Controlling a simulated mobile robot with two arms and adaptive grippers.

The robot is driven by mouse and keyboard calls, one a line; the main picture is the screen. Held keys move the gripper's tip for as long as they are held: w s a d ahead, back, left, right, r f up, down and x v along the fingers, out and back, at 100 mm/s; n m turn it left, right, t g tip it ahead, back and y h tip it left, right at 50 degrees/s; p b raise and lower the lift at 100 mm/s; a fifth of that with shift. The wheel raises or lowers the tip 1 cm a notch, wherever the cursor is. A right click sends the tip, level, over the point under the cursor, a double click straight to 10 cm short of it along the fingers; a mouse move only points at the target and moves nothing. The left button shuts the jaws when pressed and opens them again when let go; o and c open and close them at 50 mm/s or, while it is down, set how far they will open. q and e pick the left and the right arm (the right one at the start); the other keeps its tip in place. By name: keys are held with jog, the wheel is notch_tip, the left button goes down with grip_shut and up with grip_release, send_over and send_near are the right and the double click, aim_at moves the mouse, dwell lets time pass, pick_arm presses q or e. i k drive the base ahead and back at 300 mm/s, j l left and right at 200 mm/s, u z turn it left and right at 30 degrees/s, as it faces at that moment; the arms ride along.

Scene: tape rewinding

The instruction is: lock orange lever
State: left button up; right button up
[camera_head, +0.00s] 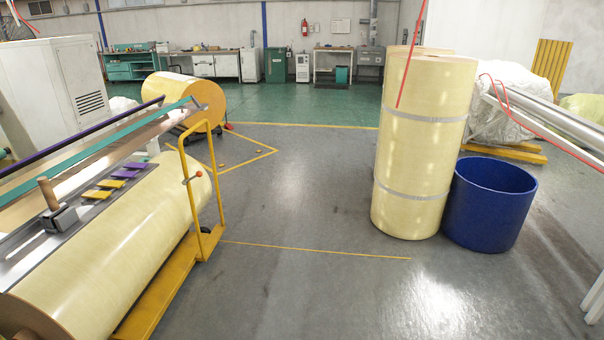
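A small lever with an orange-red knob (199,173) sticks out from the upright yellow frame (185,190) at the left of the head view. The frame stands at the end of a low yellow cart (160,300) beside a large cream roll (125,250). Neither of my grippers is in view.
A tall wrapped cream roll (425,150) and a blue round bin (488,205) stand at the right. Another roll (185,100) lies behind the cart. The grey floor (300,210) between is clear. A machine with dark and teal bars (100,140) is at the left.

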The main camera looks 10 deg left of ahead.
aim_at(199, 174)
jog(key=i+j+u, duration=0.1)
jog(key=i+u, duration=0.35)
jog(key=i+l+u, duration=0.1)
jog(key=i+u, duration=0.35)
jog(key=i+z, duration=0.3)
jog(key=i, duration=1.45)
